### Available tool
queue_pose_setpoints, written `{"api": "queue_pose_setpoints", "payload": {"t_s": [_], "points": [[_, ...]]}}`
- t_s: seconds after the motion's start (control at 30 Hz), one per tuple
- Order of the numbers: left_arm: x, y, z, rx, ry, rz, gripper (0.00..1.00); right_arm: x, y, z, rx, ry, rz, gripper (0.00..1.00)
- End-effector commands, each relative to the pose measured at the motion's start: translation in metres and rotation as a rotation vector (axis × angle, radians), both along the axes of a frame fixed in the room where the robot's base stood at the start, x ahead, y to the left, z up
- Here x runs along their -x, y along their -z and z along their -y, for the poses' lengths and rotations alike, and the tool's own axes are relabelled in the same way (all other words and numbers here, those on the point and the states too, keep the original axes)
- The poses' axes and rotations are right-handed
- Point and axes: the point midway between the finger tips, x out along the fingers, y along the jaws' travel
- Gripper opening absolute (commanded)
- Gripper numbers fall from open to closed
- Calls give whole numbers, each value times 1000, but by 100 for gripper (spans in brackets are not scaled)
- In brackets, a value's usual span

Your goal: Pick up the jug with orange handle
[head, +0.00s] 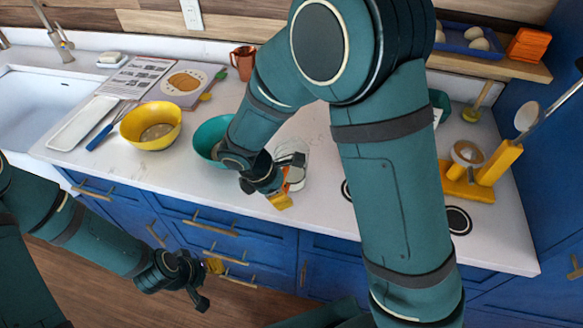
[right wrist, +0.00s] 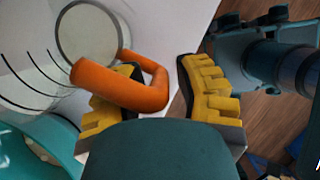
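The clear jug (head: 297,152) with measuring lines stands on the white counter, partly hidden by my right gripper. In the right wrist view its glass body (right wrist: 35,60) is at the upper left, and its orange handle (right wrist: 120,88) reaches toward my fingers. My right gripper (right wrist: 158,75) is open, with yellow pads apart. The handle overlaps the left finger in that view and its outer end lies in the gap; I cannot tell whether it touches. My left gripper (head: 208,283) is open and empty, low in front of the blue drawers.
A teal bowl (head: 205,137) stands close left of the jug, and a yellow bowl (head: 150,139) farther left. A copper mug (head: 243,62) is at the back. A yellow stand (head: 468,190) is at the right. The counter's front edge is near the jug.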

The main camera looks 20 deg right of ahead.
Motion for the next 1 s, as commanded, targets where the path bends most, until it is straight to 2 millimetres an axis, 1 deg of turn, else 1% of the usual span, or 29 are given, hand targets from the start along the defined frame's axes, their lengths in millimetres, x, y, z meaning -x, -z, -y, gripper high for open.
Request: {"api": "queue_pose_setpoints", "payload": {"t_s": [0.07,0.3,0.4,0.9,1.0], "points": [[0,1,0,0,0,0,47,0,4,2,1,-1,-1,32],[0,0,0,0,0,0,47,0,4,2,0,0,0,32],[0,0,0,0,0,0,47,0,4,2,0,0,0,0],[0,0,0,0,0,0,47,0,3,2,0,1,0,0],[0,-1,0,0,0,0,47,-1,-1,2,-1,0,2,0]]}}
